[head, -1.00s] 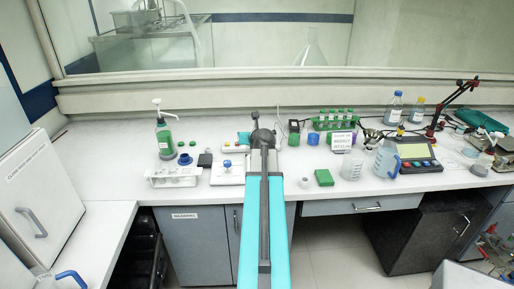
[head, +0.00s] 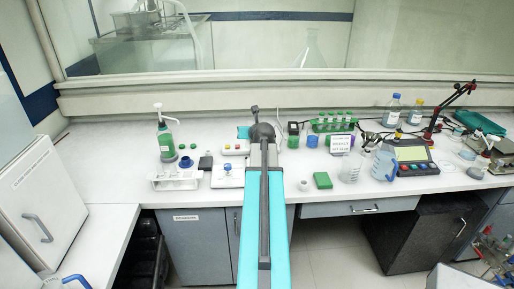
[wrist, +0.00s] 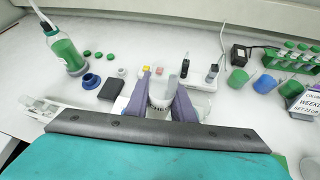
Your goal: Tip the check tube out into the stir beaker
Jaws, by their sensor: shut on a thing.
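In the wrist view my gripper (wrist: 160,78) is shut on a clear, pale tube (wrist: 159,94) with dark marks on it, between the two grey-purple fingers. The tube's lower part is hidden by my wrist. In the head view my own arm hides the gripper and the tube. A clear beaker (head: 350,168) stands on the bench right of my arm, beside a jug with a blue handle (head: 383,164). I cannot read a label that tells which vessel is the stir beaker.
A white rack (head: 175,180), a green pump bottle (head: 166,143) and a dark block (head: 205,162) stand left of my arm. A green tube rack (head: 332,124), a sign (head: 341,143) and a device with a screen (head: 411,154) stand right. The bench front holds a green box (head: 322,180).

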